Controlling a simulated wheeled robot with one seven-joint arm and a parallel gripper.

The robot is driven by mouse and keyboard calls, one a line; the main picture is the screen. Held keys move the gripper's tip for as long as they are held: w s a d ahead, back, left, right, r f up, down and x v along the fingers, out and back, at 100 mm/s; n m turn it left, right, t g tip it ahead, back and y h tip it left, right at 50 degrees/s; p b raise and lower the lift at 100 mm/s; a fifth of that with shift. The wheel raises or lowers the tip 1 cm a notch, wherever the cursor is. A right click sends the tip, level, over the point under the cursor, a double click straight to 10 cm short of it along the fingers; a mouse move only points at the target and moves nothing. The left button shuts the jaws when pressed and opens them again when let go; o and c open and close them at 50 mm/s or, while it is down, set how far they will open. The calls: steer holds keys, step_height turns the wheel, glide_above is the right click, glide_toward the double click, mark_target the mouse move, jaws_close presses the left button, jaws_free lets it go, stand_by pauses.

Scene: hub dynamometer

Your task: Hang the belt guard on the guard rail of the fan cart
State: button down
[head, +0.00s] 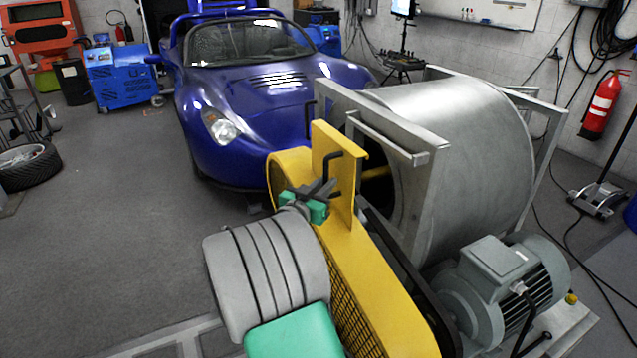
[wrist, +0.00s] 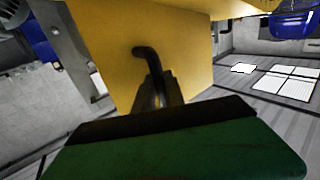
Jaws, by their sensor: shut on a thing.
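The yellow belt guard (head: 388,308) is a long plate with mesh on its side and an upright yellow flange (head: 335,140) bearing a bent black handle (head: 336,160). My gripper (head: 318,192) has green and dark fingers and is shut on this handle. The wrist view shows the handle (wrist: 146,56) between the fingers (wrist: 155,90) against the yellow plate (wrist: 190,50). The grey guard rail (head: 388,139) runs across the near face of the fan cart frame (head: 420,205), right of the flange. I cannot tell whether guard and rail touch. The guard hides part of the cart.
A large grey fan housing (head: 465,140) and a motor (head: 510,280) stand on the cart to the right. A blue car (head: 260,90) is parked behind. Grey floor (head: 110,220) is clear at left. A fire extinguisher (head: 600,105) hangs at right.

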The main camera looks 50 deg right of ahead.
steer(key=s+d+f+p, duration=0.1)
steer(key=s+d+p, duration=0.5)
steer(key=d, duration=0.6)
stand_by(0.8)
stand_by(0.3)
